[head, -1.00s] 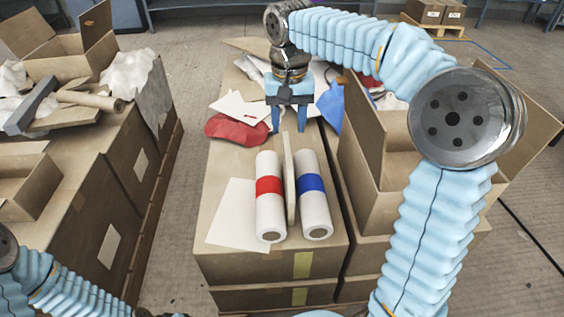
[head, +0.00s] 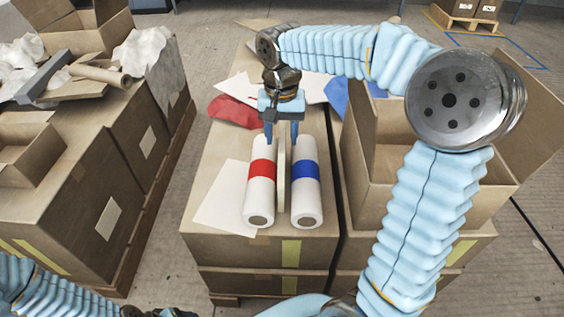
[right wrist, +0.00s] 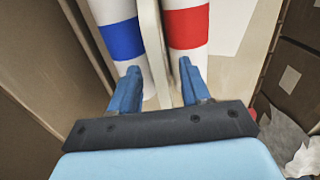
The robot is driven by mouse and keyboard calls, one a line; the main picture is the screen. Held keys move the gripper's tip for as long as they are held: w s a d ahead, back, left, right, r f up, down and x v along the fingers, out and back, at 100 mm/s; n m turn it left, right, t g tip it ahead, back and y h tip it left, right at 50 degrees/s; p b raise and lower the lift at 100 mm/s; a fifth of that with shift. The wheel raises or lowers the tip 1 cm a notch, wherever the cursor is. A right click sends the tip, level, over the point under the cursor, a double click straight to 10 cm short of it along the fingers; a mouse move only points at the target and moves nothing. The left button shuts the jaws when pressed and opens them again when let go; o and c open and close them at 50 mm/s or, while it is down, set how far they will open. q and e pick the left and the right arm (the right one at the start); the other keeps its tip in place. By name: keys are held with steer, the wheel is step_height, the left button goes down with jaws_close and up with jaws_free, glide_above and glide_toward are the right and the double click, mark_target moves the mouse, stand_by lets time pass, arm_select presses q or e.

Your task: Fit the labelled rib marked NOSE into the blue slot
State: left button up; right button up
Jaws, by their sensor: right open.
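A thin beige board (head: 281,190) stands on edge between two white rolls on a cardboard box. It may be the rib, but I can read no NOSE label on it. The left roll (head: 259,204) has a red band and the right roll (head: 306,203) a blue band. My right gripper (head: 281,143) is open, its blue fingers on either side of the board's far end. In the right wrist view the board (right wrist: 150,35) runs between the open fingers (right wrist: 160,70), with nothing gripped. I can make out no blue slot. My left gripper is out of view.
A pale sheet (head: 222,205) lies left of the rolls. Red cloth (head: 235,112), blue cloth (head: 336,96) and papers lie behind. An open carton (head: 385,183) stands close on the right. Boxes with scraps (head: 110,190) stand left across a floor gap.

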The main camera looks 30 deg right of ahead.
step_height(320, 180, down, 5)
steer(key=shift+r, duration=0.2)
jaws_close()
stand_by(0.3)
